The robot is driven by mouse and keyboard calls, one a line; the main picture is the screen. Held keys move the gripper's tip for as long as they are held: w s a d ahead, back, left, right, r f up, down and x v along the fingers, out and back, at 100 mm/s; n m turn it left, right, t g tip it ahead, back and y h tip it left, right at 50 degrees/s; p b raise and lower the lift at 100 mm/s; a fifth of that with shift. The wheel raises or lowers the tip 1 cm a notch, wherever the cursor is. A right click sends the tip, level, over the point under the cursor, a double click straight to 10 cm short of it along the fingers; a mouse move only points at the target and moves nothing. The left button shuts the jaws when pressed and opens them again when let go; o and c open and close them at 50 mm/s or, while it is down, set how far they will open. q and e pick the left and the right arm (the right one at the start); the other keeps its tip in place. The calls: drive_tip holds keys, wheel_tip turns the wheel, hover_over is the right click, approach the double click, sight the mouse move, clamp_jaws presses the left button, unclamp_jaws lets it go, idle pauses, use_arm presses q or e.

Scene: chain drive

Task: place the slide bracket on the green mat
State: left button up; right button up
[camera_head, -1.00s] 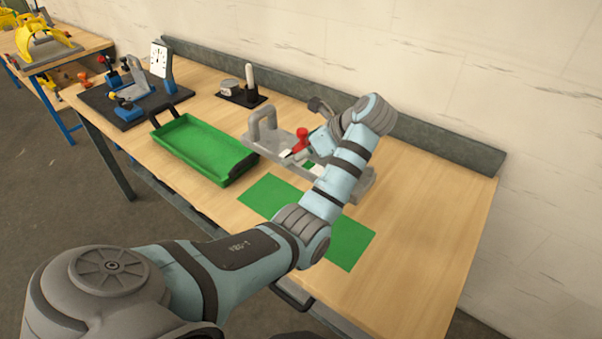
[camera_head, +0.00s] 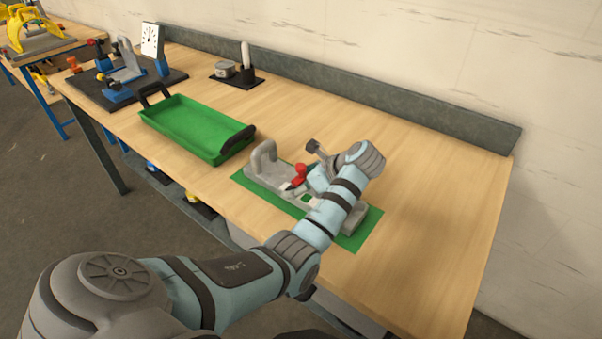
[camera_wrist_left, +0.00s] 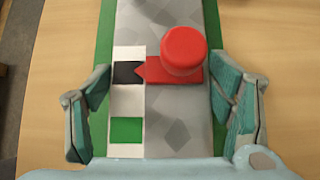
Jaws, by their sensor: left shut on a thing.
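The slide bracket (camera_head: 273,176) is a long grey piece with a loop handle at one end and a red knob on a slider. It lies lengthwise over the green mat (camera_head: 373,224), whose edges show around it. I cannot tell whether it rests on the mat or hangs just above. My left gripper (camera_head: 318,180) is shut on the bracket near the knob, partly hidden by my wrist. In the left wrist view the fingers (camera_wrist_left: 160,100) straddle the bracket (camera_wrist_left: 180,125), with the red pointer at a black patch above a green one. My right gripper is out of view.
A green tray (camera_head: 195,135) with black handles stands left of the mat. Behind it are a black holder (camera_head: 238,78) and a dark board (camera_head: 150,92) with a dial fixture. A grey ledge (camera_head: 400,103) runs along the wall. The table's right side is clear.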

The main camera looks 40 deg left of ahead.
use_arm(q)
drive_tip(key=o, duration=1.9)
drive_tip(key=shift+s+d, duration=0.1)
drive_tip(key=shift+o, duration=0.2)
drive_tip(key=shift+r, duration=0.25)
drive_tip(key=v, duration=0.8)
drive_tip(key=shift+f, duration=0.1)
drive_tip(key=p+v, duration=0.1)
drive_tip(key=v, duration=0.3)
drive_tip(key=shift+p, duration=0.3)
